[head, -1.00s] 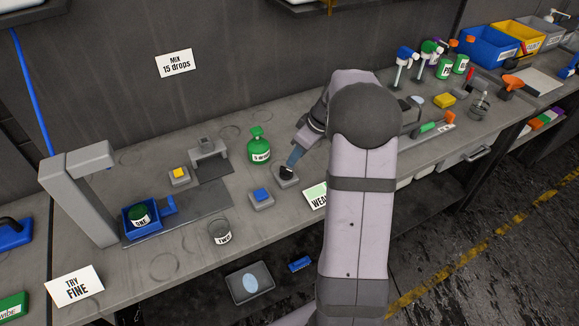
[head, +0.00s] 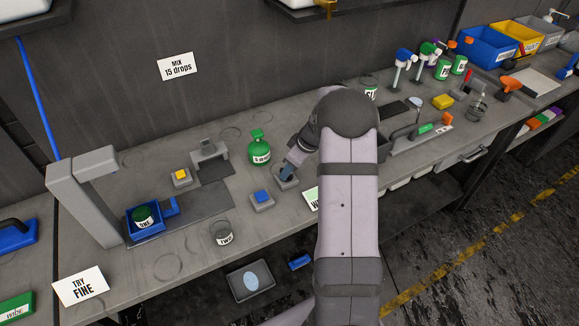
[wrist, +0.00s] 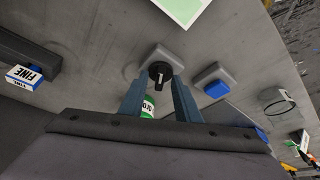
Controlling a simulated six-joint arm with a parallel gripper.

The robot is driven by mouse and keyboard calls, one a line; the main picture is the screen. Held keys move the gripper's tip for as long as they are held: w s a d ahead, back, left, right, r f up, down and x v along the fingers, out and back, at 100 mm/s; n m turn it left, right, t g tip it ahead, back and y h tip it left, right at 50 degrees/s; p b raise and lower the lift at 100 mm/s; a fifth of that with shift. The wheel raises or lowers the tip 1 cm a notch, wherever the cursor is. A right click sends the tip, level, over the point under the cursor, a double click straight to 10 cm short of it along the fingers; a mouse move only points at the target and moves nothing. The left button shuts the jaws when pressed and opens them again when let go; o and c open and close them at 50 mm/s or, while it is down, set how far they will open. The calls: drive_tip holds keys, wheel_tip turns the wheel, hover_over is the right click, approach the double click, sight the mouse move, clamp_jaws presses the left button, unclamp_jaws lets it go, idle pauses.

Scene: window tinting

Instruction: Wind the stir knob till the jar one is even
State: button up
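The stir knob is a black dial with a pale line on a grey base (head: 287,183); in the wrist view the knob (wrist: 160,73) lies between my fingertips. My gripper (head: 287,172) is open over it, pointing down, and in the wrist view a gap shows between each finger of my gripper (wrist: 159,84) and the knob. Jar one (head: 144,222), labelled ONE, stands in a blue holder (head: 160,226) under a grey stand at left. Its top looks dark green; how even it is, I cannot tell.
A blue button (head: 262,197) is just left of the knob, a yellow button (head: 181,174) farther left. A green bottle (head: 260,150) stands behind the knob. Clear jar TWO (head: 221,236) is near the front edge. A card (head: 80,287) reads TRY FINE; another (head: 178,66) reads MIX 15 drops.

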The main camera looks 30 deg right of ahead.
drive_tip(key=shift+f, duration=0.1)
drive_tip(key=shift+c, duration=0.6)
clamp_jaws()
drive_tip(key=shift+a+m+b, duration=0.1)
drive_tip(key=shift+m+b, duration=0.25)
drive_tip(key=shift+m, duration=0.05)
